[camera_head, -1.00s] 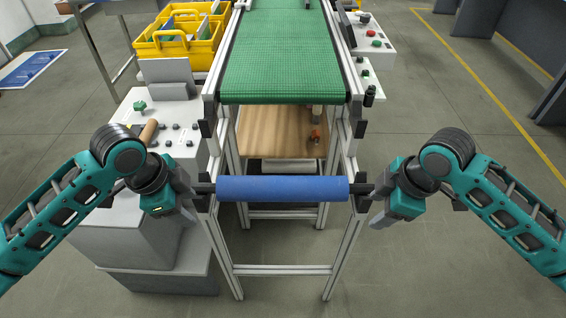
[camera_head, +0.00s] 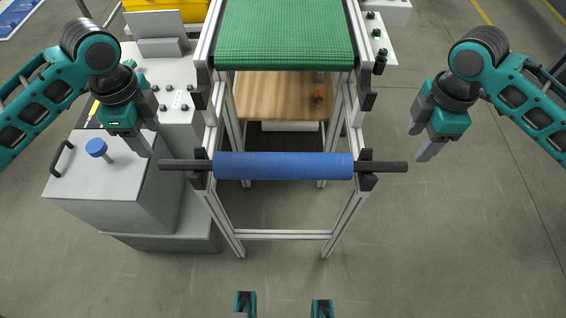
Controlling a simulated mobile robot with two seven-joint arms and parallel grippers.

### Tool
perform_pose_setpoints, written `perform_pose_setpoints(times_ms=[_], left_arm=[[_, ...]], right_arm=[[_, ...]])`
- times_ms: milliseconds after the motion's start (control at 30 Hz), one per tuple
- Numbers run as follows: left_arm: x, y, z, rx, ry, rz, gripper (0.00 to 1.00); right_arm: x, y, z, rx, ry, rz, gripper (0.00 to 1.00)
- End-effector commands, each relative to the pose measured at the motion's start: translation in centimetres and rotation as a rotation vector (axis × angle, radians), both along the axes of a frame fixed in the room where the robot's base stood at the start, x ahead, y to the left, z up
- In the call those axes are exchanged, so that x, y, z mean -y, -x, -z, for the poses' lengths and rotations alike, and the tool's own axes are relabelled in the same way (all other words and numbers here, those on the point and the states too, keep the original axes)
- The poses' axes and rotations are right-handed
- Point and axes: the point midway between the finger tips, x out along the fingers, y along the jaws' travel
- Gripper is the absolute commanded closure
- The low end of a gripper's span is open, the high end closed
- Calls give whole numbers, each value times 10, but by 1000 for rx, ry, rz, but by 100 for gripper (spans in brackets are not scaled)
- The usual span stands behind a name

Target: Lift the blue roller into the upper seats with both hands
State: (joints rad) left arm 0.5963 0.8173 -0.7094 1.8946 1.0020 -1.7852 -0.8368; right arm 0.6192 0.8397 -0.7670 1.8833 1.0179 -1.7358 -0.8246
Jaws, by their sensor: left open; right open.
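The blue roller (camera_head: 284,166) lies level across the front of the metal frame, its dark shaft ends sticking out on both sides. The shaft appears to rest in the lower black seats, left (camera_head: 201,178) and right (camera_head: 367,181). The upper seats, left (camera_head: 201,97) and right (camera_head: 368,100), are higher on the posts below the green belt and look empty. My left gripper (camera_head: 145,128) is open and empty, above and left of the left shaft end. My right gripper (camera_head: 424,134) is open and empty, above and right of the right shaft end. Neither touches the roller.
The green conveyor belt (camera_head: 284,35) runs away behind the roller, with a wooden board (camera_head: 280,97) below it. A grey cabinet with a blue knob (camera_head: 96,147) stands at the left under my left arm. The floor (camera_head: 455,235) at the right is clear.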

Motion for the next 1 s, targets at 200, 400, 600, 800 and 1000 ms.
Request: perform_pose_setpoints(times_ms=[200, 400, 600, 800, 1000], left_arm=[[0, 1, 45, -6, 1, -2, 46], [0, 1, 80, -4, 1, -1, 46], [0, 0, 100, -1, 1, -1, 46], [0, 0, 105, 0, 1, 0, 46], [0, 0, 105, 0, 1, 0, 46]], right_arm=[[0, 1, 45, -5, 0, 1, 45], [0, 1, 80, -4, 0, 1, 45], [-1, 0, 99, -1, 0, 1, 45], [0, 0, 105, 0, 0, 0, 45], [0, 0, 105, 0, 0, 0, 45]])
